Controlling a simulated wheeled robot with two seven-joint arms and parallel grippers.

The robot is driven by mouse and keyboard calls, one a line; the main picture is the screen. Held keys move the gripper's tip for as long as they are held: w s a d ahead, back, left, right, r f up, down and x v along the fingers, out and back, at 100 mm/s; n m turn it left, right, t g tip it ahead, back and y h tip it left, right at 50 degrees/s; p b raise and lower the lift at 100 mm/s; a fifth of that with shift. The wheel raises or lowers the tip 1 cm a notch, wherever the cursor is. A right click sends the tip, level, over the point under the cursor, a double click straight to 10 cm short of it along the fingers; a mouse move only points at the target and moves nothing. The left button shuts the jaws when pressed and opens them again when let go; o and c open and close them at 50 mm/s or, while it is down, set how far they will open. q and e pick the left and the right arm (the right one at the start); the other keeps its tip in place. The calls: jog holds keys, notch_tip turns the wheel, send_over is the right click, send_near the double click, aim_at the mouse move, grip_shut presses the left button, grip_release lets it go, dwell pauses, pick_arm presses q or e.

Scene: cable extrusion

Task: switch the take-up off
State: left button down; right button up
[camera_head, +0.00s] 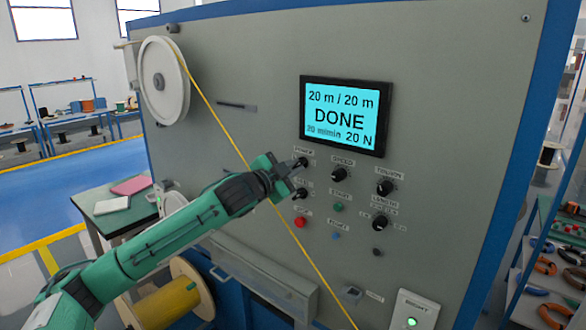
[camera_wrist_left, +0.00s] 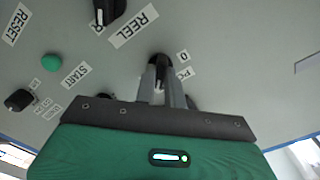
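The take-up panel (camera_head: 240,80) is a grey upright face with a lit screen (camera_head: 340,118) reading 20 m / 20 m, DONE, 20 N. The black POWER knob (camera_head: 301,162) is below the screen's left corner; it also shows in the left wrist view (camera_wrist_left: 160,60), beside a 0 label. My left gripper (camera_head: 290,174) is at this knob, its fingertips close around or against it in the left wrist view (camera_wrist_left: 165,85). The fingers partly hide the knob, and I cannot tell whether they grip it. My right gripper is out of view.
Nearby are the REEL knob (camera_head: 300,194), another knob (camera_head: 339,174), a red button (camera_head: 300,222) and a green START button (camera_head: 338,207). A yellow cable (camera_head: 215,112) runs from a white pulley (camera_head: 163,80) down across the panel, passing close to my left gripper.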

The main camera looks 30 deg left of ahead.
pick_arm(q)
jog(key=shift+f+n, duration=0.1)
jog(key=shift+n, duration=0.8)
jog(key=n, duration=0.3)
jog(key=n+p, duration=0.2)
jog(key=n, duration=0.3)
jog(key=n+p, duration=0.2)
jog(key=n, duration=0.2)
jog(key=n+p, duration=0.2)
jog(key=n, duration=0.1)
jog(key=shift+n+p, duration=0.3)
jog(key=shift+n, duration=0.4)
